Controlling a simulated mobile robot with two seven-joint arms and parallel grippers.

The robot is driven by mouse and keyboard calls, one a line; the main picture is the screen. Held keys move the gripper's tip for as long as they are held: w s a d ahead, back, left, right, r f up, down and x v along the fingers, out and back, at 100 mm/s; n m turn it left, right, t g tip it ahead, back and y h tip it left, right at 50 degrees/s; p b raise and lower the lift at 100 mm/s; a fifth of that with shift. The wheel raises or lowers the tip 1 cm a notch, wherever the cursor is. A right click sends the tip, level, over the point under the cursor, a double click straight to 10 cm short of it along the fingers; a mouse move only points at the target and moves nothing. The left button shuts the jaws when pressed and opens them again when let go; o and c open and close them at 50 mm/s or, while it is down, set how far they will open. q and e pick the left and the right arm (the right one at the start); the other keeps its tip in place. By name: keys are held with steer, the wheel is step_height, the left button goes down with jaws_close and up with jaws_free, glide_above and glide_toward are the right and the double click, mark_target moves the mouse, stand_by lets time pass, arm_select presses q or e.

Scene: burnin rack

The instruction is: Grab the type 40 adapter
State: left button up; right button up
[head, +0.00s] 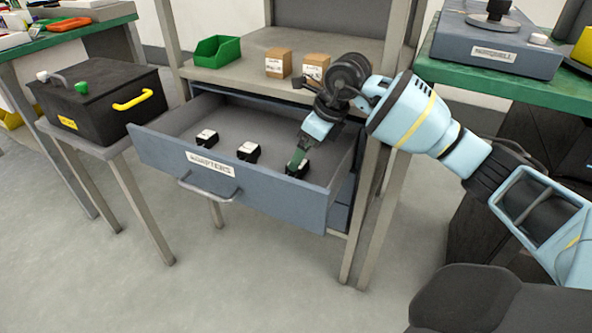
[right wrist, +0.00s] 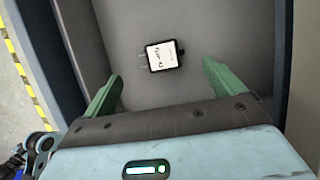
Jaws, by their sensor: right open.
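Three black adapters with white tops lie apart in the open drawer: a left one (head: 206,138), a middle one (head: 248,152) and a right one (head: 299,169). Their labels are too small to read in the head view. My right gripper (head: 297,157) reaches down into the drawer over the right adapter and partly hides it. In the right wrist view one adapter (right wrist: 163,56) lies just beyond and between the green fingertips (right wrist: 162,76), which are open and empty. Its label begins "Type 4"; I cannot read the last digit surely. My left gripper is out of view.
The drawer front (head: 215,170), labelled ADAPTERS, and its walls surround the gripper. A rack shelf above holds a green bin (head: 217,52) and two small boxes (head: 278,63). A black case (head: 98,103) stands on a stand at left. The drawer floor around the adapters is clear.

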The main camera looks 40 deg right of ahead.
mark_target(303, 168)
steer(key=shift+b+x, duration=1.25)
steer(key=shift+x, duration=1.35)
steer(key=shift+w+d+r, duration=0.1)
steer(key=shift+r, duration=0.05)
steer(key=c, duration=1.1)
